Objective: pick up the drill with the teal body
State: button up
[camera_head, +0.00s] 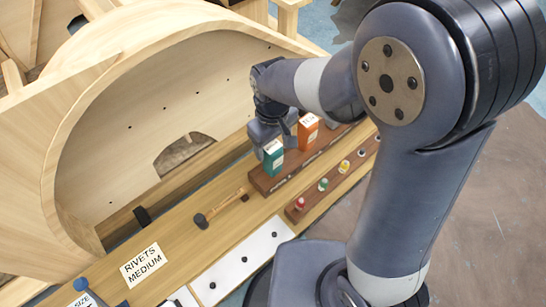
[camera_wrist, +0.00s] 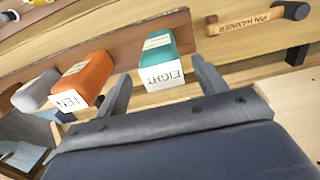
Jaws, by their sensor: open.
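The drill with the teal body (camera_head: 273,160) stands in a dark wooden rack (camera_head: 264,184) on the bench. In the wrist view the teal drill (camera_wrist: 169,44) shows a white end marked "EIGHT". In the wrist view my gripper (camera_wrist: 162,80) is open, with one finger to each side of the teal drill's end. Nothing is held. I cannot tell whether a finger touches the drill.
An orange drill (camera_head: 307,131) marked "TEN" (camera_wrist: 70,102) stands beside the teal one, with a grey one (camera_wrist: 36,90) beyond. A pin hammer (camera_head: 222,206) lies on the bench at left. A second rack (camera_head: 325,194) holds small coloured items in front. A curved wooden frame (camera_head: 62,150) rises behind.

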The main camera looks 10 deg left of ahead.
notch_tip(320, 180, down, 4)
jog(key=shift+s+f, duration=0.15)
jog(key=shift+a, duration=0.1)
jog(key=c, duration=1.3)
jog(key=shift+o, duration=0.2)
